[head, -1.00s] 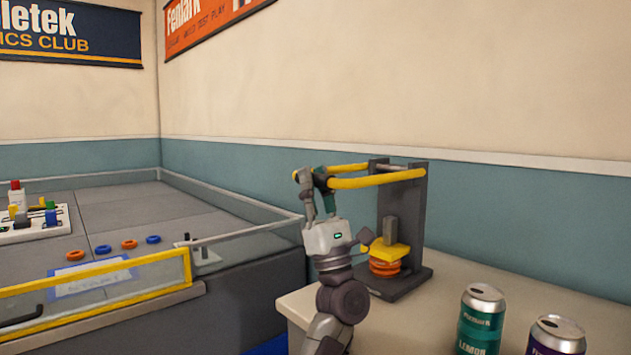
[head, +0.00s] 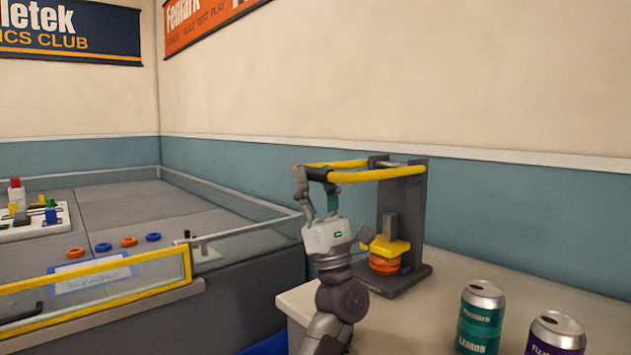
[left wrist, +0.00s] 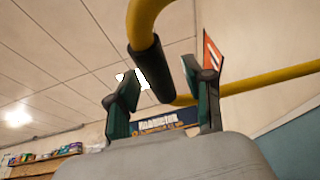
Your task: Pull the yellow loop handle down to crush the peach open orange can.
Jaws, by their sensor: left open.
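The yellow loop handle (head: 375,175) of the grey can crusher (head: 412,225) stands roughly level at the top of its upright, with a black grip (head: 317,173) at the near end. The orange can (head: 384,265) is squashed short and ridged under the yellow press block (head: 388,247). My left gripper (head: 316,184) is open, just below the grip. In the left wrist view the black grip (left wrist: 152,72) shows between the two spread fingers (left wrist: 160,80), and no firm contact is visible. My right gripper is not in view.
A green lemon can (head: 481,320) and a purple can (head: 555,335) stand on the pale table (head: 455,285) at right. A walled arena (head: 140,205) with a yellow-edged rail and several small rings lies at left.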

